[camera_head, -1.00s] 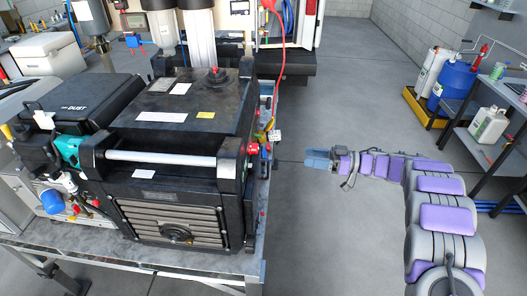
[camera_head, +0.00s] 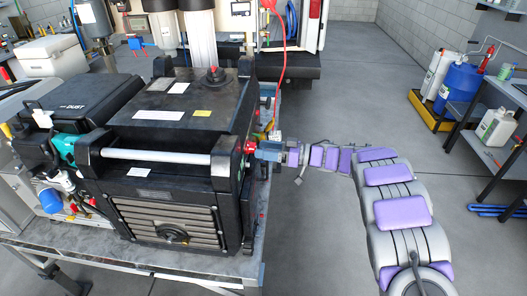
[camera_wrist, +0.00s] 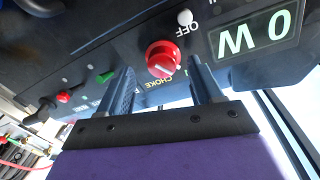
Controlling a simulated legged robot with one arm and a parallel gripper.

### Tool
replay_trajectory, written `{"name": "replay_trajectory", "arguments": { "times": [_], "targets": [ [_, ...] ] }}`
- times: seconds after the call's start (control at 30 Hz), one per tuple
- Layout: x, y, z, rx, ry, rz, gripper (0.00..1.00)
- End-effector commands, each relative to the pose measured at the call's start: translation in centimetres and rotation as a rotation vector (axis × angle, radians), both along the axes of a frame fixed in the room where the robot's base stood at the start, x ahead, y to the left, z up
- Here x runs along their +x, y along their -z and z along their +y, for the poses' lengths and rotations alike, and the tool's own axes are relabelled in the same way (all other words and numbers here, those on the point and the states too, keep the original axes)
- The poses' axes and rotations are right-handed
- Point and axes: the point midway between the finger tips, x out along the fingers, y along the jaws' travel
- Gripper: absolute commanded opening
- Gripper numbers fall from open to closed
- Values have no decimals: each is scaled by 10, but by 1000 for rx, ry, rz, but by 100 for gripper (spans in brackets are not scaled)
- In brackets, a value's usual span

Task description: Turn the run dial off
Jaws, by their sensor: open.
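The red run dial (camera_wrist: 163,59) sits on the dark side panel of the machine (camera_head: 180,178), and it also shows as a red spot on that machine's right side in the head view (camera_head: 250,146). In the wrist view a pale mark shows on the dial's lower part. An OFF label (camera_wrist: 181,25) is above it and a CHOKE label (camera_wrist: 160,83) below it. My gripper (camera_wrist: 162,68) is open, with one finger on each side of the dial in the picture. I cannot tell whether they touch it. In the head view my gripper (camera_head: 268,151) is against the machine's right side.
A lit display (camera_wrist: 255,33) is right of the dial in the wrist view. A green switch (camera_wrist: 106,76) and a smaller red knob (camera_wrist: 64,97) lie left along the panel. A red cable (camera_head: 282,75) hangs behind my gripper.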

Motion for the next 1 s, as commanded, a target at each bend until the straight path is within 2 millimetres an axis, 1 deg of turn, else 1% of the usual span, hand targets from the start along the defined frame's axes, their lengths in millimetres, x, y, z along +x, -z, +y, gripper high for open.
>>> {"name": "replay_trajectory", "arguments": {
  "times": [0.03,0.1,0.17,0.4,1.0],
  "targets": [
    [0,0,6,0,-3,0,65],
    [0,0,12,-2,-4,-1,65],
    [0,0,14,-4,-4,-1,65],
    [1,-1,11,1,-3,-1,65],
    [1,0,10,1,-2,0,9]
  ]
}}
